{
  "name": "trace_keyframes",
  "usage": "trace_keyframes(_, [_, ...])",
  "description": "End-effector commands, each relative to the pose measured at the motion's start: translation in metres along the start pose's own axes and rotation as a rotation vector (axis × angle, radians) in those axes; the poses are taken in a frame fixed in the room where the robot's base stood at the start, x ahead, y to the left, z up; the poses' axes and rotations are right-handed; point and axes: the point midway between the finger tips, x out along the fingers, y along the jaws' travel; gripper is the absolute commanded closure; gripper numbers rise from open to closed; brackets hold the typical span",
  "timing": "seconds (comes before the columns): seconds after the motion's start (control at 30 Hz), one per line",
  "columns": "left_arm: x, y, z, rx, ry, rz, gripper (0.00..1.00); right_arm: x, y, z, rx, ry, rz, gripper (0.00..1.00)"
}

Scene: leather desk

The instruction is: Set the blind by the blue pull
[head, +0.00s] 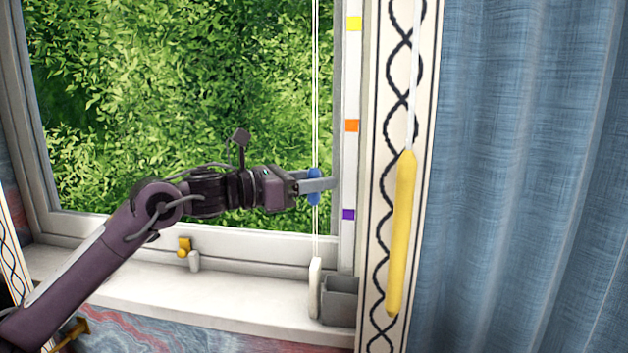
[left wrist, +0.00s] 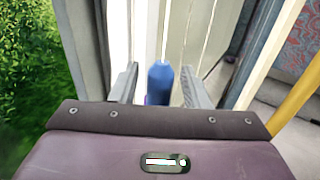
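The blue pull (head: 314,199) hangs on thin white cords (head: 315,90) in front of the window. It stands upright, level with a stretch of the marked white strip (head: 350,170) between the orange mark (head: 352,125) and the purple mark (head: 348,214), closer to purple. My left gripper (head: 318,185) reaches it from the left and hides its middle. In the left wrist view the blue pull (left wrist: 160,84) stands between the two fingers, with a gap on each side, so the gripper is open around it. The blind itself does not show. My right gripper is out of view.
A yellow wand (head: 401,235) hangs right of the strip, before a patterned border and a blue curtain (head: 520,180). Below the pull are a white holder (head: 315,288) and a grey box (head: 341,302) on the sill (head: 220,300). A brass latch (head: 184,246) sits on the window frame. A yellow mark (head: 355,23) tops the strip.

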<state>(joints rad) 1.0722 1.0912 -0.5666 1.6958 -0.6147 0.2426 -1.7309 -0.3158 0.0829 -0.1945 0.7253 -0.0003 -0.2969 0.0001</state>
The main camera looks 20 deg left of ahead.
Motion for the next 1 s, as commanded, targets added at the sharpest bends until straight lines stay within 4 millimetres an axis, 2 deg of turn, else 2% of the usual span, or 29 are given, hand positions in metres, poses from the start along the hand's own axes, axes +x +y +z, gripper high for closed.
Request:
trace_keyframes(0.17, [-0.002, 0.000, 0.000, 0.001, -0.001, 0.001, 0.58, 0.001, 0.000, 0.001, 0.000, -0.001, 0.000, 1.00])
trace_keyframes(0.27, [-0.011, 0.001, -0.002, 0.000, 0.000, 0.003, 0.58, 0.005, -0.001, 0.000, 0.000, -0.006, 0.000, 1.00])
trace_keyframes(0.5, [-0.052, 0.001, -0.005, 0.002, 0.003, 0.004, 0.58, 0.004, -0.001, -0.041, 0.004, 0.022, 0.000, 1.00])
trace_keyframes(0.7, [-0.074, 0.001, -0.003, 0.000, 0.001, 0.002, 0.58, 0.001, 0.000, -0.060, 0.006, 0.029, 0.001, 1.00])
trace_keyframes(1.0, [-0.078, 0.000, 0.000, 0.000, 0.000, -0.001, 0.58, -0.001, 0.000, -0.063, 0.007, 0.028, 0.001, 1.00])
